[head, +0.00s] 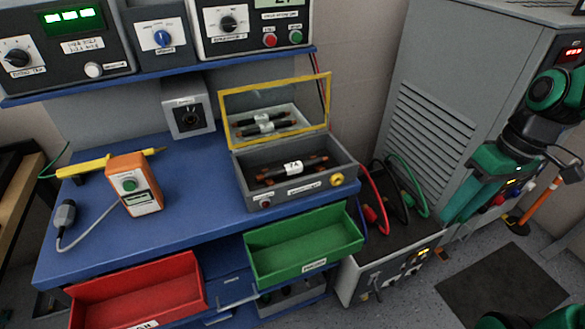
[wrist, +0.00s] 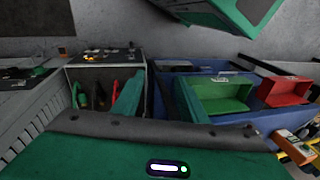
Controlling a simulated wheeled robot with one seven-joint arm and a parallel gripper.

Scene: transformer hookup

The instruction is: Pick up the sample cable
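A short black cable piece with copper-coloured ends and a white label reading 7A (head: 293,168) lies in an open grey box (head: 299,190) on the blue bench; it looks like the sample cable. The box's yellow-framed clear lid (head: 275,108) stands raised behind it and shows the piece again, apparently as a reflection. My arm is at the right of the head view, well away from the box and apart from the cable. In the wrist view, a green part of mine with a light fills the bottom.
A red bin (head: 140,290) and a green bin (head: 305,245) hang at the bench front. A unit with red, black and green leads (head: 400,230) stands beside the grey cabinet (head: 430,110). A shelf of instruments overhangs the bench.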

